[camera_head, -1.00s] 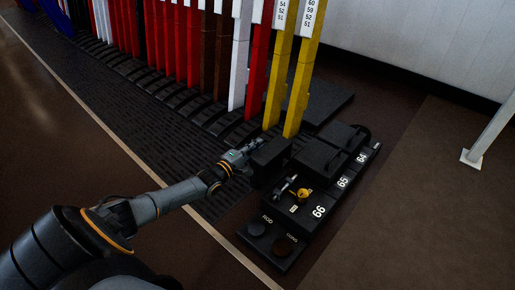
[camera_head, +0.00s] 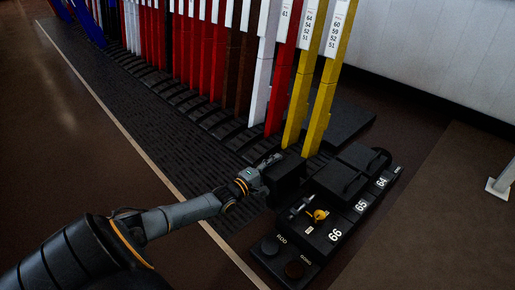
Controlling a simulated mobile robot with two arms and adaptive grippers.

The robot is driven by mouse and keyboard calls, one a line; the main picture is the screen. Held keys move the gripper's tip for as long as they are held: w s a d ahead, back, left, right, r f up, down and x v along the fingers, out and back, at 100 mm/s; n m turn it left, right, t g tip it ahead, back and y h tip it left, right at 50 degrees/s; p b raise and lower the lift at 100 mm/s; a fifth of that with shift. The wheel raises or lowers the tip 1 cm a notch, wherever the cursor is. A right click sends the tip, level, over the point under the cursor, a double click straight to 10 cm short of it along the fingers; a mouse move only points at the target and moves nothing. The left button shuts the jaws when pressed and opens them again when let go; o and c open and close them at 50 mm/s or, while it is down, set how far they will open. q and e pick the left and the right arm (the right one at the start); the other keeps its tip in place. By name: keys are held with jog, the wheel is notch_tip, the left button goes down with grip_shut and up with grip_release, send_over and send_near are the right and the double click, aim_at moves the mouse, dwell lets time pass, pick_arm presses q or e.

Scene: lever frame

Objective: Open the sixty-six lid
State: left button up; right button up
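The black unit marked 66 (camera_head: 335,235) is at the near end of a row of black boxes, right of centre. Its top shows a yellow knob (camera_head: 319,215) and a small metal fitting (camera_head: 300,204), both uncovered. A dark block-like piece (camera_head: 288,172) stands raised at its far left side and looks like the sixty-six lid tipped up. My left gripper (camera_head: 268,164) is at the left side of this piece, close to or touching it. Its fingers are small and dark, so their opening is unclear. My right gripper is not in view.
Boxes marked 65 (camera_head: 361,206) and 64 (camera_head: 381,183) have their lids down. Tall yellow levers (camera_head: 325,105) stand just behind the row, with white, red and brown levers to the left. Brown floor is free on the right.

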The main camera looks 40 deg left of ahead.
pick_arm(q)
jog(key=s+a, duration=0.1)
jog(key=s, duration=1)
jog(key=shift+a+f, duration=0.2)
jog(key=shift+f, duration=0.1)
